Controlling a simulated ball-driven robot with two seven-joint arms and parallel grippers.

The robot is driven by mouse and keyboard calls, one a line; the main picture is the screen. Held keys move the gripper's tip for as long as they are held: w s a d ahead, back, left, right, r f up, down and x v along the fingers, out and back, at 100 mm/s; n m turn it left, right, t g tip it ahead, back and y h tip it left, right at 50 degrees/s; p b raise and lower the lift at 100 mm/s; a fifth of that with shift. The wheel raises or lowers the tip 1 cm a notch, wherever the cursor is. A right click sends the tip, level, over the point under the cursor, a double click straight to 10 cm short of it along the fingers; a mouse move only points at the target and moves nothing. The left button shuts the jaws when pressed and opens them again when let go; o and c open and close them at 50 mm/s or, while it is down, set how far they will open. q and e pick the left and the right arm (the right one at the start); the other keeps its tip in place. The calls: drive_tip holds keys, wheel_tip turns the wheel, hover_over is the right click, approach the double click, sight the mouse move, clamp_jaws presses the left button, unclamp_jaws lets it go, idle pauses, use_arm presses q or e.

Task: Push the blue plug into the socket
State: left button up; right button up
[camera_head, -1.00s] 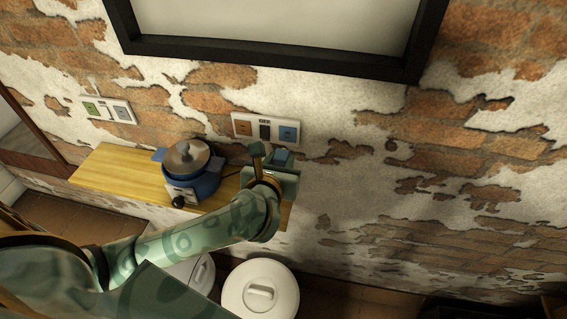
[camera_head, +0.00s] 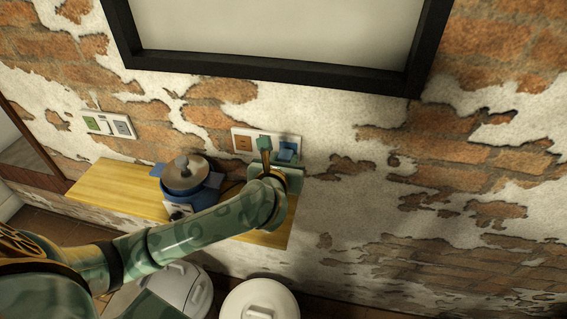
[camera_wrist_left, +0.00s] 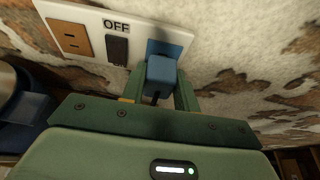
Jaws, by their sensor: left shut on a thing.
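The blue plug (camera_head: 286,154) is between the fingers of my left gripper (camera_head: 276,152), which is shut on it. The plug also shows in the left wrist view (camera_wrist_left: 161,77), with a dark cable at its near end. The blue socket (camera_wrist_left: 170,48) is at the right end of a white wall plate (camera_wrist_left: 80,14). The plug is in front of the lower left part of this socket. I cannot tell whether its pins touch or enter the socket. My right gripper is in neither view.
The plate also holds an orange socket (camera_head: 242,143) and a dark switch marked OFF (camera_wrist_left: 117,49). A blue cooker (camera_head: 186,180) with a lid stands on a wooden shelf (camera_head: 112,189). Another wall plate (camera_head: 108,125) is at left. A large frame (camera_head: 270,68) hangs above.

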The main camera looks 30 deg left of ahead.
use_arm(q)
drive_tip(key=shift+p, duration=0.3)
idle(0.8)
drive_tip(key=shift+w+a, duration=0.15)
drive_tip(key=shift+w, duration=0.35)
drive_tip(key=o, duration=1.1)
drive_tip(key=shift+c, duration=0.2)
